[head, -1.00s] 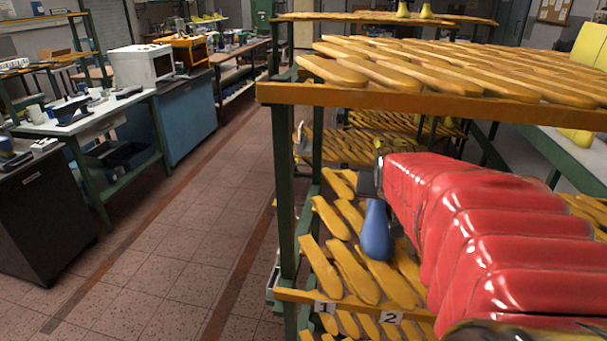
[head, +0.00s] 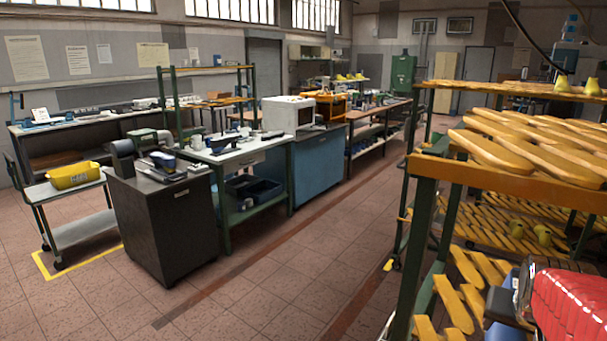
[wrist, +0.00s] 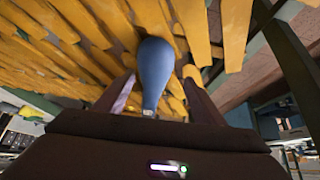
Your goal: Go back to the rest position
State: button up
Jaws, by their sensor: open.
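My gripper (wrist: 156,78) shows in the wrist view with its two dark fingers spread apart. A blue shoe last (wrist: 154,70) shows between the fingers, with a gap on either side; the fingers do not close on it. In the head view my red arm is at the lower right corner, beside the rack. A blue patch there (head: 500,304) seems to be the same last, partly cut off and blocked by dark parts.
A rack with an orange edge (head: 510,184) and green posts holds many yellow lasts (head: 498,152) on several levels, close to my arm. At left stand a black cabinet (head: 160,228), a workbench (head: 238,158) and a yellow bin (head: 74,176). The tiled aisle (head: 270,283) is clear.

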jog(key=s+a+n+y, duration=0.2)
jog(key=s+a+n, duration=0.1)
jog(key=a, duration=1)
jog(key=s+a+n+y, duration=0.2)
jog(key=s+a+n, duration=0.2)
jog(key=a, duration=1)
jog(key=shift+s+n, duration=0.3)
jog(key=shift+s, duration=0.3)
jog(key=shift+r, duration=0.1)
